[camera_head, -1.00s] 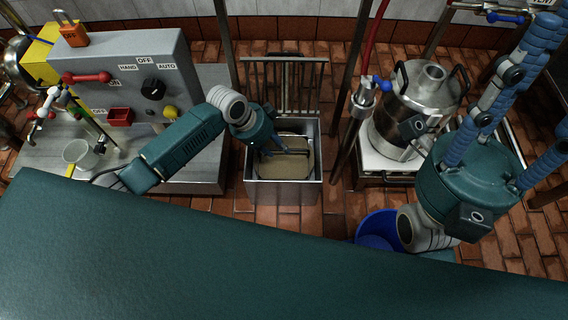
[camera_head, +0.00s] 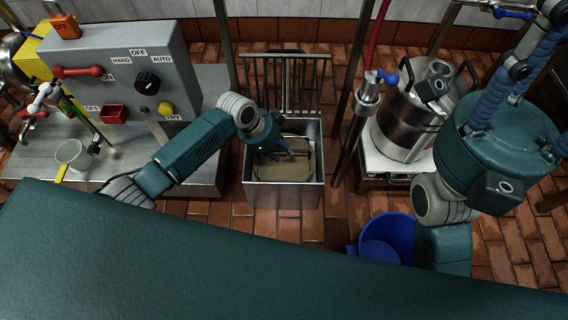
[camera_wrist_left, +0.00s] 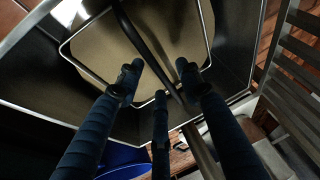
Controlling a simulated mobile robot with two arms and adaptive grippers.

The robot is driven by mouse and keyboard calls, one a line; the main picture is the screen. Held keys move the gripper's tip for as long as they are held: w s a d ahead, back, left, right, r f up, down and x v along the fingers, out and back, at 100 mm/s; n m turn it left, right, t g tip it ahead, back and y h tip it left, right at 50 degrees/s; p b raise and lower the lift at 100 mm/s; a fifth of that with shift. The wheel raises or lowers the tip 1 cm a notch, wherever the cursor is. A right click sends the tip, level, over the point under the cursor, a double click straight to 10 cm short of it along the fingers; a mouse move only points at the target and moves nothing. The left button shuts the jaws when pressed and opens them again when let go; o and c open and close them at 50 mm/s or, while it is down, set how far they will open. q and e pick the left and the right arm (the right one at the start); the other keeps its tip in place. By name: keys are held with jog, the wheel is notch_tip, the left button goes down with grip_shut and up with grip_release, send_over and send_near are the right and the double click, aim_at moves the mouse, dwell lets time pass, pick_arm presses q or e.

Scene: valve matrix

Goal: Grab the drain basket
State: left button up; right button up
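The drain basket (camera_head: 291,168) sits inside an open steel box (camera_head: 258,195) on the floor. It has a tan bottom, a wire rim and a dark bar-like handle. My left gripper (camera_head: 280,152) reaches down over the box from the left. In the left wrist view, the fingers of my left gripper (camera_wrist_left: 160,82) are spread over the basket (camera_wrist_left: 95,50). The handle bar (camera_wrist_left: 146,45) passes between them, and I cannot tell whether they touch it. My right gripper (camera_head: 525,75) is at the upper right, fingers pointing up and apart, tips partly out of frame, nothing visible between them.
A metal grate (camera_head: 285,80) stands behind the box. A grey control panel (camera_head: 120,65) is at the left. A steel pot (camera_head: 405,125) stands at the right, with a blue bucket (camera_head: 388,240) nearer. A dark post (camera_head: 350,130) rises close to the box's right side.

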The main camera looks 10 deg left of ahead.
pick_arm(q)
jog(key=shift+f, duration=0.2)
dwell(0.3)
grip_shut()
